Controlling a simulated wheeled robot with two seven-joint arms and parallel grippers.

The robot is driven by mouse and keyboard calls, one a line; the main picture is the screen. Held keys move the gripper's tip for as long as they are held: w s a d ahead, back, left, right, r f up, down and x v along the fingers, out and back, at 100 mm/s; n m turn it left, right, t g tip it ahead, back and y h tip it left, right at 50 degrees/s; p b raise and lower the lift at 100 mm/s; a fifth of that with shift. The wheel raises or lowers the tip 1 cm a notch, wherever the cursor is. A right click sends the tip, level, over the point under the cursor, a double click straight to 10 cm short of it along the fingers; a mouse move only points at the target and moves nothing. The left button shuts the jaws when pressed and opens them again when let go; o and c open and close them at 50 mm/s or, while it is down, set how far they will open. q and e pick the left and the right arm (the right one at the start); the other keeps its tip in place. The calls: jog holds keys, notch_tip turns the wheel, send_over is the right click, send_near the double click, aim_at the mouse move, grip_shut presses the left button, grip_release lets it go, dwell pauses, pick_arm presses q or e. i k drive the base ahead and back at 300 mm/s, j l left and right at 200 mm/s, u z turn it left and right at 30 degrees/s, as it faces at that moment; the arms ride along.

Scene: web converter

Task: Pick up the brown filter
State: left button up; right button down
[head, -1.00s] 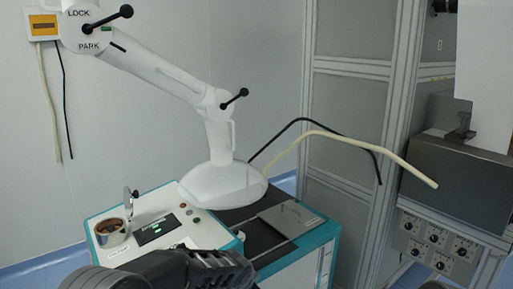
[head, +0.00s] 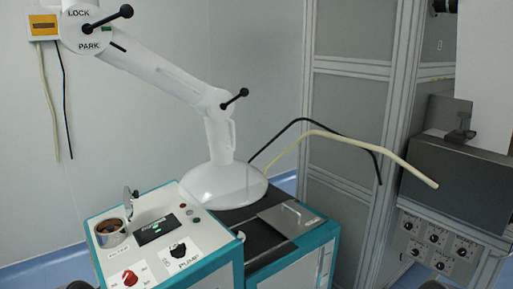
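A brown round piece (head: 110,226), which looks like the brown filter, sits inside a short pale cylindrical holder (head: 112,238) at the left of the white control panel. A small metal lid or lever (head: 129,204) stands upright at the holder's back right. How deep the brown piece sits is too small to tell. Neither gripper shows clearly; only small dark bits of my body show at the bottom edge.
The panel (head: 205,250) has a screen (head: 157,230), a red knob (head: 130,278) and a black pump knob (head: 178,249). A white arm (head: 170,75) rises from a round base behind it. A metal plate with a handle (head: 287,220) lies to the right. Hoses (head: 340,137) stick out further right.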

aim_at(111, 228)
jog(key=i+l, duration=0.25)
jog(key=l, duration=0.2)
jog(key=i+l, duration=0.25)
jog(key=l, duration=0.15)
jog(key=i+l, duration=0.25)
jog(key=l, duration=0.2)
jog(key=i+l, duration=0.2)
jog(key=l, duration=0.2)
jog(key=u, duration=1.75)
